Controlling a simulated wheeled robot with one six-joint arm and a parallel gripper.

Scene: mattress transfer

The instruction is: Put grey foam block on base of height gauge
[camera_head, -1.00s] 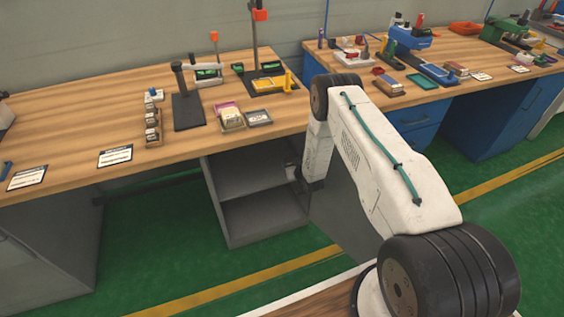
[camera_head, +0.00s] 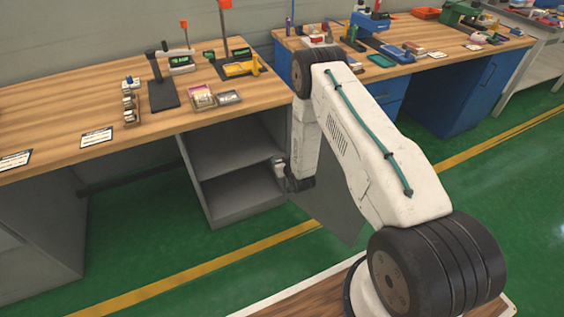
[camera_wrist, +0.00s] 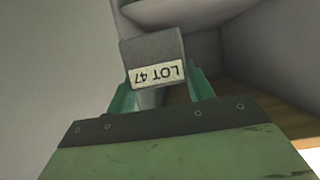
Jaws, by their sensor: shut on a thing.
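The grey foam block (camera_wrist: 152,50), with a white label reading LOT 47, is held between the green fingers of my gripper (camera_wrist: 162,88) in the wrist view. In the head view my gripper (camera_head: 281,172) hangs low in front of the open grey cabinet, below the tabletop level. The block is too small there to make out clearly. A tall dark post with an orange-red top, which looks like the height gauge (camera_head: 225,40), stands at the back right of the wooden bench. Its dark base is partly covered by a yellow item.
The wooden bench (camera_head: 60,110) also holds a black stand (camera_head: 162,92), small trays (camera_head: 203,97) and a rack of small blocks (camera_head: 130,103). The open grey cabinet (camera_head: 235,195) is under it. A blue bench with tools is at the right.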

